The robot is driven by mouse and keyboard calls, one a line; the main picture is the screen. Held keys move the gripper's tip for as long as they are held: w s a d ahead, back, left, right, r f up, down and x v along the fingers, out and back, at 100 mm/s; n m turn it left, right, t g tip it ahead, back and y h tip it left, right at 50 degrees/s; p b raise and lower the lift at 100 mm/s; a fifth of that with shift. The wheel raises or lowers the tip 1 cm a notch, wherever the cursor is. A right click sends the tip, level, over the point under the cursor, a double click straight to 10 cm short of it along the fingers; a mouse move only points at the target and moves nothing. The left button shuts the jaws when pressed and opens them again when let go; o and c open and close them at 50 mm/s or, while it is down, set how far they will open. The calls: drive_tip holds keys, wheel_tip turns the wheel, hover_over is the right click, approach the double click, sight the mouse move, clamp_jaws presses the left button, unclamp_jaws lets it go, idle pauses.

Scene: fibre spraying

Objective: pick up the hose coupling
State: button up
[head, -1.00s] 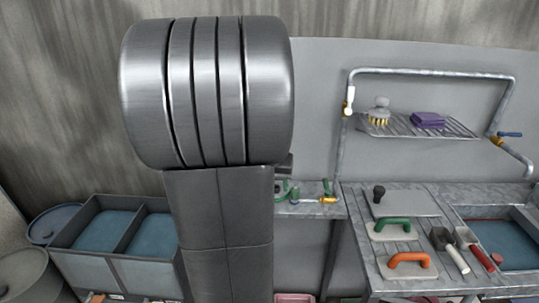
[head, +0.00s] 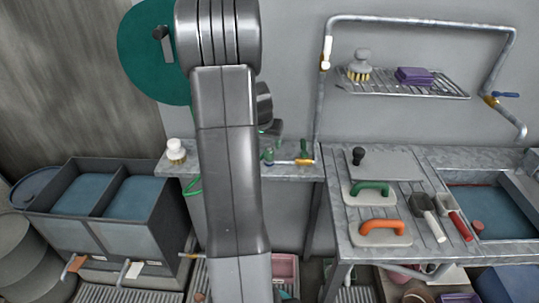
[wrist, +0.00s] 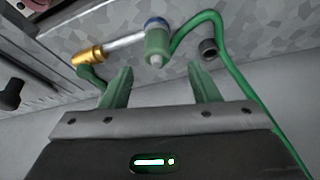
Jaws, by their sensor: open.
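Left of the hose is a spray lance with a brass end (wrist: 88,56), a pale tube and a green-and-blue body (wrist: 157,42). My gripper (wrist: 157,68) is open, its green fingers apart and nothing between them. It is short of the lance and the dark piece, which is beyond the right finger. In the head view my arm hides part of the bench; the brass end (head: 305,162) shows there.
A pipe frame and wire shelf (head: 411,84) are above. A two-part blue tank (head: 88,240) stands left.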

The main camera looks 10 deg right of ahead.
sight(269, 148)
drive_tip(key=shift+p+x, duration=0.6)
drive_tip(key=shift+x, duration=2.1)
drive_tip(key=shift+s+d, duration=0.1)
drive_tip(key=shift+s, duration=0.05)
drive_tip(key=c, duration=1.1)
